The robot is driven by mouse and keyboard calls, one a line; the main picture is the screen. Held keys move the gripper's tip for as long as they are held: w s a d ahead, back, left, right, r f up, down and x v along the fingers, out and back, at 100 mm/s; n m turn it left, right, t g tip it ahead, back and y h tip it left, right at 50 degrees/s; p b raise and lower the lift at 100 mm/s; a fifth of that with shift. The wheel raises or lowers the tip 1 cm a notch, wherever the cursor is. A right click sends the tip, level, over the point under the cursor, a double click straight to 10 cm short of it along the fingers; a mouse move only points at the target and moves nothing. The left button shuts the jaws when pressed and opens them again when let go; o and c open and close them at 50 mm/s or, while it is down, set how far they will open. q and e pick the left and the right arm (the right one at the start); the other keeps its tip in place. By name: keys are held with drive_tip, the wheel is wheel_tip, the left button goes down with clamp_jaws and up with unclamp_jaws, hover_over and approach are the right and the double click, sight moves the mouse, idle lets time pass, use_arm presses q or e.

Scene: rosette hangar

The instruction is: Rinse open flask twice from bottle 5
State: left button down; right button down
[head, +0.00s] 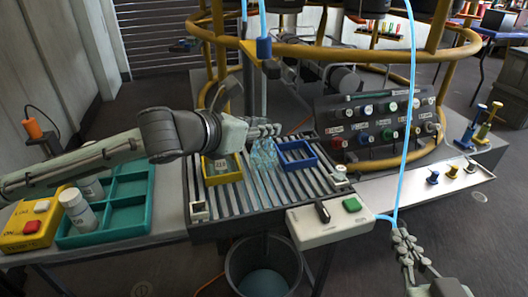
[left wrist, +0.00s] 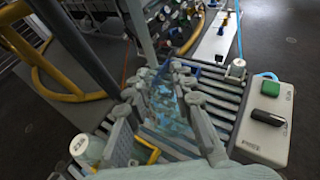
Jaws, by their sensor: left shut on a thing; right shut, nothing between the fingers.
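My left gripper (head: 266,131) is shut on a clear, bluish flask (head: 264,157) above the slatted rack. The flask also shows between my fingers in the left wrist view (left wrist: 166,108). I cannot tell whether it touches the slats or holds liquid. My right gripper (head: 402,240) is shut and empty at the lower right, just below the end of a light-blue hose. White bottles (head: 77,211) stand in the teal tray (head: 130,233) at the left; their labels are too small to read surely, so I cannot pick out bottle 5.
The slatted rack (head: 235,204) carries a yellow frame (head: 226,179) and a blue frame (head: 297,165). A control box (head: 330,222) with a green button sits at its front edge. A bucket (head: 263,272) stands below. The blue hose (head: 411,110) hangs on the right, before a knob panel (head: 377,128).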

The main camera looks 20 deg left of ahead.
idle(0.4)
wheel_tip(320, 180, up, 2)
drive_tip(key=m+g+y, duration=0.2)
drive_tip(key=m+g, duration=0.1)
hover_over(355, 206)
drive_tip(key=s+d, duration=0.2)
drive_tip(key=shift+w+d, duration=0.2)
drive_tip(key=shift+w, duration=0.05)
drive_tip(key=a+r+g, duration=0.1)
drive_tip(key=w+a+r+g, duration=0.1)
drive_tip(key=shift+w+r+y, duration=0.3)
drive_tip(key=shift+y, duration=0.1)
drive_tip(key=shift+a+r+m+g+h, duration=0.1)
drive_tip(key=shift+r+m+g+h, duration=0.2)
drive_tip(key=shift+r+g, duration=0.75)
drive_tip(key=shift+a+r+m+g+h, duration=0.1)
drive_tip(key=shift+r+m+g, duration=0.35)
drive_tip(key=shift+r, duration=1.1)
drive_tip(key=shift+f, duration=4.45)
drive_tip(key=shift+f, duration=0.15)
drive_tip(key=shift+f, duration=0.25)
